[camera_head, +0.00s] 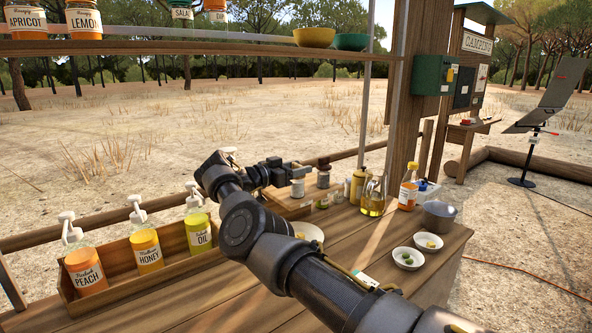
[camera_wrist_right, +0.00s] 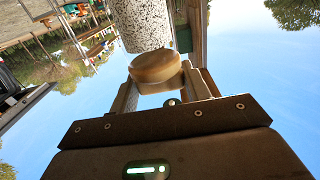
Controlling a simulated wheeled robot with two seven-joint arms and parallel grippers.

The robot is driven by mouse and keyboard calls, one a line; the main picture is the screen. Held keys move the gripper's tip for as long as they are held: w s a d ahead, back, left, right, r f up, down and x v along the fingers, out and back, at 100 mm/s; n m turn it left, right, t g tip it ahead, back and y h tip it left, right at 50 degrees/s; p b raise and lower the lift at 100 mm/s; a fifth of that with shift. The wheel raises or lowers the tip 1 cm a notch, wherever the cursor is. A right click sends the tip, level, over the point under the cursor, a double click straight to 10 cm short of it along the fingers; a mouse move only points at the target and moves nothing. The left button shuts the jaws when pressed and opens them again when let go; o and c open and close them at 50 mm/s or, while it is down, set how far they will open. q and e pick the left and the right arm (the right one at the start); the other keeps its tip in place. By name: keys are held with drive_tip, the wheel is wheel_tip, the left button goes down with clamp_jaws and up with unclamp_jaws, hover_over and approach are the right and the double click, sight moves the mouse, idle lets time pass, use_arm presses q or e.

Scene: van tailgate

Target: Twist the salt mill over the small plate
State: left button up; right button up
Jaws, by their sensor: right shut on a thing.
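My right gripper (camera_head: 299,166) is at the back of the wooden counter, its arm reaching in from the lower right. In the right wrist view, the gripper (camera_wrist_right: 158,88) is shut on the round pale wooden knob (camera_wrist_right: 156,67) of the salt mill, whose white, dark-speckled body (camera_wrist_right: 144,24) extends beyond the knob. In the head view a small pale mill body (camera_head: 298,187) shows just below the gripper. A small white plate (camera_head: 312,231) lies on the counter, partly hidden behind my right arm. My left gripper is not in view.
A dark-topped mill (camera_head: 323,174), an oil jug (camera_head: 373,197) and an orange-labelled bottle (camera_head: 408,187) stand to the right. Two small dishes (camera_head: 397,264) (camera_head: 418,243) and a metal pot (camera_head: 438,216) are at the counter's right end. A wooden rack (camera_head: 117,286) of pump bottles stands left.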

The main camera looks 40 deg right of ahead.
sight(298, 164)
drive_tip(key=shift+d+r, duration=0.1)
drive_tip(key=shift+r, duration=0.1)
drive_tip(key=o, duration=1)
drive_tip(key=shift+d+f, duration=0.1)
wheel_tip(298, 164, up, 3)
drive_tip(key=shift+s+r+b, duration=0.1)
drive_tip(key=shift+b, duration=0.45)
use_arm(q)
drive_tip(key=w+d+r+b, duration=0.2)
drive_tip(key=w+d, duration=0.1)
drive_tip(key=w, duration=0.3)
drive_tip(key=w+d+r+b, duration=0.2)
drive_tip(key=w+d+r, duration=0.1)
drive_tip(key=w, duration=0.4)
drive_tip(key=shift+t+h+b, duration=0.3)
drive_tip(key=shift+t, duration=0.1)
use_arm(e)
drive_tip(key=s+a+r, duration=0.8)
drive_tip(key=s+r, duration=0.1)
drive_tip(key=s, duration=0.2)
drive_tip(key=shift+a+r, duration=0.35)
